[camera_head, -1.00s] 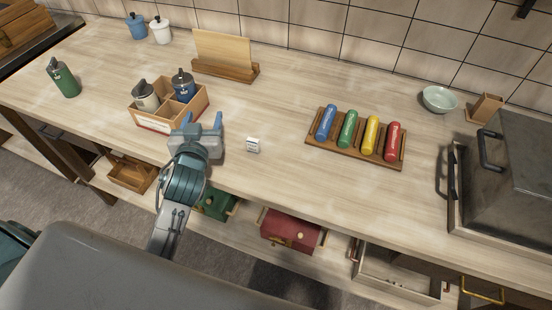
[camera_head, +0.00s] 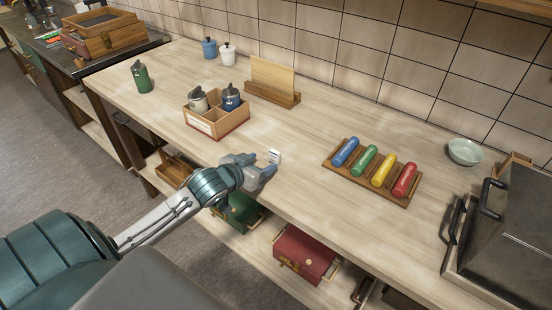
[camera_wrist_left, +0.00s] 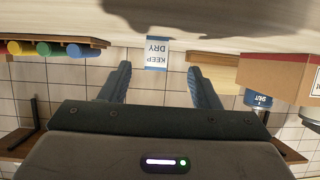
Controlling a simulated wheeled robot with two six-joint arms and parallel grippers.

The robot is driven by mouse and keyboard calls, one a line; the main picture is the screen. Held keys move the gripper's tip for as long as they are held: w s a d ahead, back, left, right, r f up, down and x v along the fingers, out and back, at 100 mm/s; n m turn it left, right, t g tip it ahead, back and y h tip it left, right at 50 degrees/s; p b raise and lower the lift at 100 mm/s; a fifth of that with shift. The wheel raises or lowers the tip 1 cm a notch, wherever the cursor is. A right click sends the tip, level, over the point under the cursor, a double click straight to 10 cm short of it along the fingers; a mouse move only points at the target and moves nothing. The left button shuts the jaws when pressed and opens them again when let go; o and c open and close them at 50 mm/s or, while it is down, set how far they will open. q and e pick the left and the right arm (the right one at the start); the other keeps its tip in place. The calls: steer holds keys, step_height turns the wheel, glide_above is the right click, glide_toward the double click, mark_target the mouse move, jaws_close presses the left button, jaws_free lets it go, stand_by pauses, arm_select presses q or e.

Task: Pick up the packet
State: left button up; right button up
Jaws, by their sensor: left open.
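The packet (camera_head: 275,155) is a small white block with a blue edge, standing on the wooden counter near its front edge. In the left wrist view, which is upside down, the packet (camera_wrist_left: 156,55) shows "KEEP DRY" lettering and lies between the lines of the two fingers. My left gripper (camera_head: 264,163) is open, low over the counter, with its blue fingers pointing at the packet. In the left wrist view the open fingers (camera_wrist_left: 159,75) have a clear gap on both sides of the packet. Its exact distance from the fingertips is hard to tell. My right gripper is not in view.
A wooden caddy (camera_head: 217,131) with shakers stands behind left. A rack (camera_head: 335,169) of coloured rollers lies to the right. The counter around the packet is clear.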

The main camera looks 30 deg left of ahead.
mark_target(273, 157)
arm_select(q)
steer(key=shift+x, duration=0.9)
steer(key=shift+w+d, duration=0.25)
steer(key=shift+w, duration=0.15)
steer(key=p+x, duration=0.1)
steer(key=x, duration=0.3)
steer(key=shift+w+r+p, duration=0.15)
steer(key=shift+w+p, duration=0.05)
steer(key=shift+p, duration=0.1)
steer(key=shift+w+f, duration=0.2)
steer(key=c, duration=1)
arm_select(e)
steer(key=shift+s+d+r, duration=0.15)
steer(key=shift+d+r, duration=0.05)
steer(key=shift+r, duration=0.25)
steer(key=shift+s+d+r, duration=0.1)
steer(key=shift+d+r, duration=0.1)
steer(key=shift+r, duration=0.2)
